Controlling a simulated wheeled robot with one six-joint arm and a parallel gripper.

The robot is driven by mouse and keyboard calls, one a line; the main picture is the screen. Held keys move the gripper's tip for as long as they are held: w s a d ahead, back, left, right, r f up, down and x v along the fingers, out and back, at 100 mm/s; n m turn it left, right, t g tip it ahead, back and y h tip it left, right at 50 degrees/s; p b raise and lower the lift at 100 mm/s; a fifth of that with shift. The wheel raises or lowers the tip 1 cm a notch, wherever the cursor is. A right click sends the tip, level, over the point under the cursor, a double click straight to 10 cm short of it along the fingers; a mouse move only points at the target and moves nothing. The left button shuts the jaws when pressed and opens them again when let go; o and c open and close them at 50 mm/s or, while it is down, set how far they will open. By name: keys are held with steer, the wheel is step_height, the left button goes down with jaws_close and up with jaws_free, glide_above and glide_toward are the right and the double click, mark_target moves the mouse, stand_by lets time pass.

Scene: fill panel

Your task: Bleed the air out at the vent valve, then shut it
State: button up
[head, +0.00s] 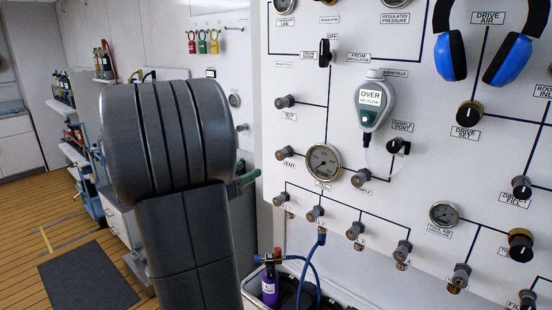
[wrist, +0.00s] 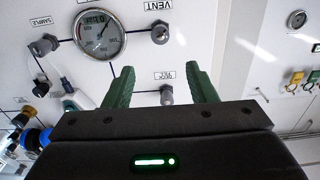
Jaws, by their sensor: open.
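The vent valve is a small dark knob (head: 285,153) above the VENT label on the white panel. In the wrist view, which is turned upside down, the vent knob (wrist: 160,33) lies just beyond my fingertips, beside the round gauge (wrist: 101,35). My gripper (wrist: 163,80) is open, with green fingers spread apart and nothing held. Another dark knob (wrist: 167,95), the one above the vent on the panel, shows between the fingers. In the head view my arm hides most of the gripper; a green finger (head: 248,178) shows left of the panel's edge.
The gauge (head: 323,163) sits right of the vent knob. A row of knobs, a blue hose (head: 312,262) and a purple bottle (head: 270,287) are lower down.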

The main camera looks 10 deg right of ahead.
mark_target(279, 155)
steer(key=p+x, duration=0.2)
steer(key=x, duration=1.1)
steer(key=shift+w+d, duration=0.2)
steer(key=shift+c, duration=0.4)
steer(key=c, duration=0.9)
